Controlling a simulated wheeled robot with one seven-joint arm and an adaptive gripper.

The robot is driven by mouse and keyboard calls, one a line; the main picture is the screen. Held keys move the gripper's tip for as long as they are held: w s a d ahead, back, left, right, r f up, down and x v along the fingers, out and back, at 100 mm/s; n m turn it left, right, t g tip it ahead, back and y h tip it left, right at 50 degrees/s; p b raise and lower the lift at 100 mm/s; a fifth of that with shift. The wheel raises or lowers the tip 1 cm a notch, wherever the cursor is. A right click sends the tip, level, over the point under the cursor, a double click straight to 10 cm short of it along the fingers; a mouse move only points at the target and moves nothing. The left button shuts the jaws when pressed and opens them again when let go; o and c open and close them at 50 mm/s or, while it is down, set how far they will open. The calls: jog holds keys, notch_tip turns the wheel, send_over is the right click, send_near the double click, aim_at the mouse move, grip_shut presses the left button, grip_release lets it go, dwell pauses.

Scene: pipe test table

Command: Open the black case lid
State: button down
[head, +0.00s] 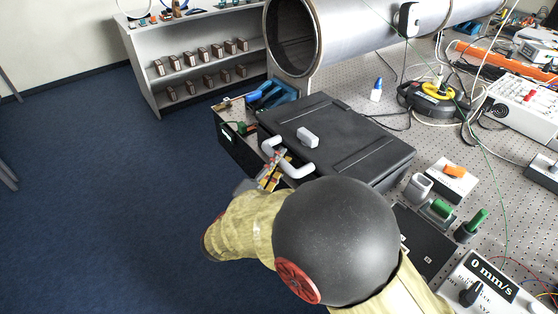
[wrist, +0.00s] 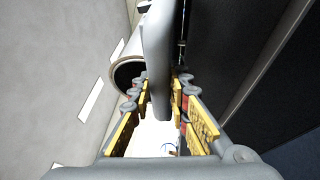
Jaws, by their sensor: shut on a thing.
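The black case (head: 350,130) lies on the perforated table with its lid down. A light grey handle (head: 294,169) sticks out from its near left side, and a small pale block (head: 307,137) sits on the lid. My gripper (head: 275,163) is at the left part of this handle, beside the case. In the wrist view, the grey handle (wrist: 157,45) runs between the yellow-padded fingers of my gripper (wrist: 159,88), which is shut on it. My dark round arm joint hides part of the case's near side in the head view.
A large metal pipe (head: 345,30) lies behind the case. A grey holder (head: 418,186), a green-handled part (head: 476,222) and a display box (head: 490,290) stand to the right. A shelf (head: 200,58) is at the back left. Blue floor is clear at left.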

jog(key=w+d+r+m+g+y+p, duration=0.15)
jog(key=d+r+p, duration=0.25)
jog(key=r+p, duration=0.4)
jog(key=w+d+r+m+g+y+p, duration=0.1)
jog(key=w+d+r+g+y+p, duration=0.15)
jog(key=r+p, duration=0.55)
jog(key=w+d+r+m+g+y+p, duration=0.1)
jog(key=w+d+r+g+p, duration=0.35)
jog(key=r, duration=0.65)
jog(key=w+d+r+y+p, duration=0.1)
jog(key=w+d+r+p, duration=0.2)
jog(key=w+d+p, duration=0.3)
jog(key=w+d+r+y+p, duration=0.1)
jog(key=w+d+r+p, duration=0.2)
jog(key=d+p, duration=0.9)
jog(key=shift+w+d+r, duration=0.25)
jog(key=shift+w+d, duration=0.95)
jog(key=shift+w, duration=0.7)
jog(key=c, duration=2.1)
grip_release()
jog(key=shift+c, duration=0.2)
jog(key=o, duration=0.5)
jog(key=shift+f, duration=0.1)
jog(key=shift+s, duration=0.1)
